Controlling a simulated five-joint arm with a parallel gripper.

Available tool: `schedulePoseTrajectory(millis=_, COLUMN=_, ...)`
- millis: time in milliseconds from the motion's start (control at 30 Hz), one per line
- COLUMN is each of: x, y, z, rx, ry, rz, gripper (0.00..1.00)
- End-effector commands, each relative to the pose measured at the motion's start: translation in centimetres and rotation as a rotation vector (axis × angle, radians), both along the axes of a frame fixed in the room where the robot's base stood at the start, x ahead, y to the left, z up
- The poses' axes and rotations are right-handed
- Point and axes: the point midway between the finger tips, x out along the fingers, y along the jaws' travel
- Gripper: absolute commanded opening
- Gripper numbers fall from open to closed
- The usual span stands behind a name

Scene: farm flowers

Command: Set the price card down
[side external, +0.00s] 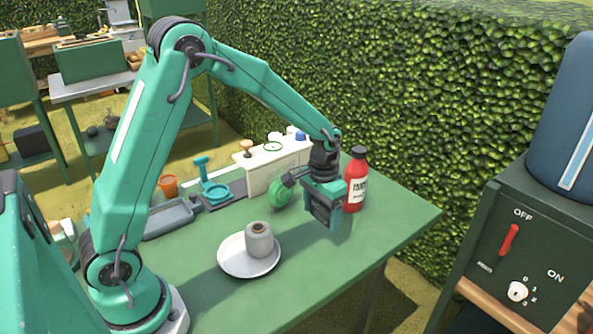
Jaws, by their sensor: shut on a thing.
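My gripper (325,218) points down over the right part of the green table (310,280), just left of the red bottle. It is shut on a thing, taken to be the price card. The jaws and the dark gripper body hide most of it, and I cannot make out its face or writing. I cannot tell whether its lower edge touches the tabletop.
A red bottle (355,182) stands close behind my gripper. A white plate (237,262) bears a grey spool (259,240). Green tape (279,193), a white box (270,168) and a grey tray (168,220) stand farther back. The front right tabletop is clear.

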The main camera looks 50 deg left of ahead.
Motion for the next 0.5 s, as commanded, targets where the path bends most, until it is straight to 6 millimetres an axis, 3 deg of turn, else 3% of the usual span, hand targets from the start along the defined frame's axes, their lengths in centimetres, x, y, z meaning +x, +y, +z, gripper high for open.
schedulePoseTrajectory(millis=200, x=1.0, y=1.9, z=-1.3, rx=0.0, ry=0.001, rz=0.002, gripper=0.54)
schedulePoseTrajectory(millis=500, x=1.2, y=2.0, z=-1.7, rx=0.0, ry=0.0, rz=0.0, gripper=0.54)
